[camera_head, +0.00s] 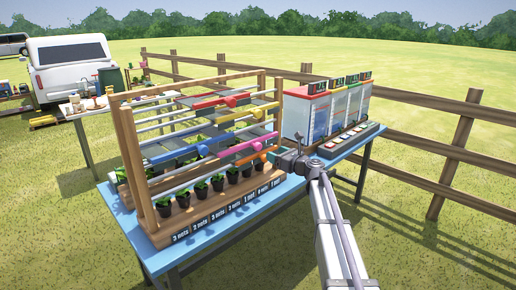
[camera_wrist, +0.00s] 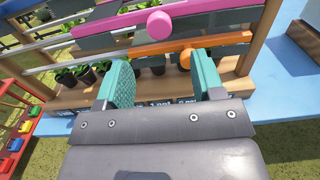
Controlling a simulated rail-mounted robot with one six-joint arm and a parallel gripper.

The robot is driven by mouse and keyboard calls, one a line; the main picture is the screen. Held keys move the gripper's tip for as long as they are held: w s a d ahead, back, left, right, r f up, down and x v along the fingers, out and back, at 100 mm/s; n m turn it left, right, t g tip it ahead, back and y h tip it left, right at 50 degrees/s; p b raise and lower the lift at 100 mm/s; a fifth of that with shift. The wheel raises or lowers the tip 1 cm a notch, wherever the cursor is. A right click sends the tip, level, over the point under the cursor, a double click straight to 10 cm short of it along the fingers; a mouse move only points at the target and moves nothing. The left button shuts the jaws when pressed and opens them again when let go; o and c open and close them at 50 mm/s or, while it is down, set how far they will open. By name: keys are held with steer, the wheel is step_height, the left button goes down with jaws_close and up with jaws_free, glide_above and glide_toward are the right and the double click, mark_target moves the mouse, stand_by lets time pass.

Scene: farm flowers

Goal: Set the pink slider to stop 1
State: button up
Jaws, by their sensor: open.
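The pink slider (camera_head: 236,150) is a flat bar with a round knob on a rail at the right part of the wooden rack. In the wrist view the pink slider (camera_wrist: 215,12) crosses the top, and its round pink knob (camera_wrist: 159,22) faces me. My gripper (camera_head: 273,156) is at the rack's right front. In the wrist view my gripper (camera_wrist: 162,62) is open, its teal fingers below the pink knob and apart from it. The orange slider's knob (camera_wrist: 187,57) shows near the right fingertip; whether they touch I cannot tell. The stop marks are too small to read.
Red (camera_head: 215,101), yellow (camera_head: 243,118) and blue (camera_head: 187,150) sliders sit on other rails. Potted plants (camera_head: 217,183) line the rack's base above a label strip. A box with displays (camera_head: 327,104) and a button panel (camera_head: 350,138) stand right of the rack on the blue table (camera_head: 152,258).

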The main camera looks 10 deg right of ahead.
mark_target(259, 147)
steer(key=x, duration=1)
steer(key=shift+w+a, duration=0.15)
steer(key=shift+a, duration=0.15)
jaws_close()
